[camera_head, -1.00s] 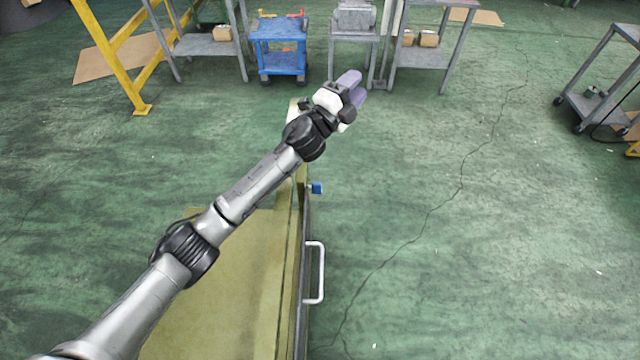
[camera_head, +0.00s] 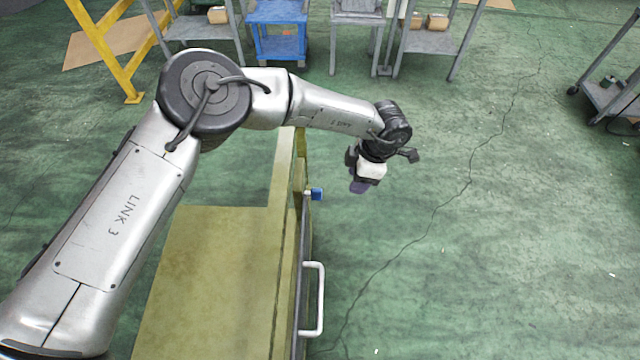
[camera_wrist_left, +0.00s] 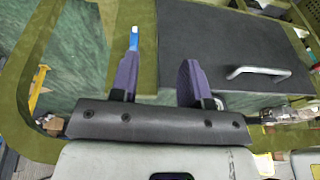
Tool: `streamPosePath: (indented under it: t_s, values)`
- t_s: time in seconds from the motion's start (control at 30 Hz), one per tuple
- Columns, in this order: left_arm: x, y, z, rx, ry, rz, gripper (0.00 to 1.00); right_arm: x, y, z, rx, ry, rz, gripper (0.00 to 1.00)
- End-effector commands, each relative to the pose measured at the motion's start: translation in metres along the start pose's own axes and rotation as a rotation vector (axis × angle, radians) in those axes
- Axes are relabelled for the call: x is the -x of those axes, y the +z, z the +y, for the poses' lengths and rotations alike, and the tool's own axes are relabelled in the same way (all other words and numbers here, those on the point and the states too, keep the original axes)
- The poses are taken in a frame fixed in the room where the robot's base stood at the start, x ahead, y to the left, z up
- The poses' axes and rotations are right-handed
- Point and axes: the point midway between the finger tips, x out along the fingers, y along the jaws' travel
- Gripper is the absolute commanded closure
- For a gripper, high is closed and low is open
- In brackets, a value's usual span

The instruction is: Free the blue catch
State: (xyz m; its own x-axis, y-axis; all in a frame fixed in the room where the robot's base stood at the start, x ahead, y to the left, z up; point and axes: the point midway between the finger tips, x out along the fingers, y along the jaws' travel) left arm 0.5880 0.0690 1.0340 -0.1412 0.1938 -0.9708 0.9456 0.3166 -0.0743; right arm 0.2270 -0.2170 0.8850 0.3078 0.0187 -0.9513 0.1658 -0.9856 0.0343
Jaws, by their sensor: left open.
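The blue catch (camera_head: 316,193) is a small block on the right side of the olive cabinet (camera_head: 215,260), near the far end of its dark door. In the left wrist view, the catch (camera_wrist_left: 133,36) is at the door's left edge, just above one fingertip in the picture. My left gripper (camera_head: 362,186) hangs to the right of the catch, apart from it in the head view. In the left wrist view, its two purple fingers (camera_wrist_left: 158,62) are spread with nothing between them. Whether one fingertip touches the catch cannot be told. My right gripper is not in view.
The dark door (camera_wrist_left: 230,45) carries a pale bar handle (camera_head: 319,298), nearer to me than the catch. The green floor to the right of the cabinet is clear. A blue cart (camera_head: 280,35), grey tables and a yellow frame (camera_head: 105,50) stand farther back.

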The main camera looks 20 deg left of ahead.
Motion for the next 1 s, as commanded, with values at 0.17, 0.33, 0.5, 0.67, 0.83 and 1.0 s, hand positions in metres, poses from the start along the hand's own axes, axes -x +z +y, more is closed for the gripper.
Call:
streamPosePath:
  t_s: [0.17, 0.33, 0.5, 0.67, 0.83, 1.0]
  values:
    - [0.004, -0.033, 0.02, 0.018, 0.063, 0.136, 0.57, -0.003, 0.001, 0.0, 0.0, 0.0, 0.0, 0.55]
    - [-0.01, -0.043, 0.025, 0.023, 0.073, 0.168, 0.57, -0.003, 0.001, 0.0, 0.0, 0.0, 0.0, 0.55]
    - [-0.04, -0.048, 0.027, 0.023, 0.071, 0.167, 0.57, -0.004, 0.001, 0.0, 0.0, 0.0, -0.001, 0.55]
    - [-0.07, -0.052, 0.029, 0.023, 0.071, 0.166, 0.57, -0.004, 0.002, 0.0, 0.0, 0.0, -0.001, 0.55]
    - [-0.097, -0.057, 0.031, 0.023, 0.071, 0.165, 0.57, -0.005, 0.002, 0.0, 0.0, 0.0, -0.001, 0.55]
    - [-0.116, -0.06, 0.032, 0.023, 0.071, 0.163, 0.57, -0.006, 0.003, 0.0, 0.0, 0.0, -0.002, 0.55]
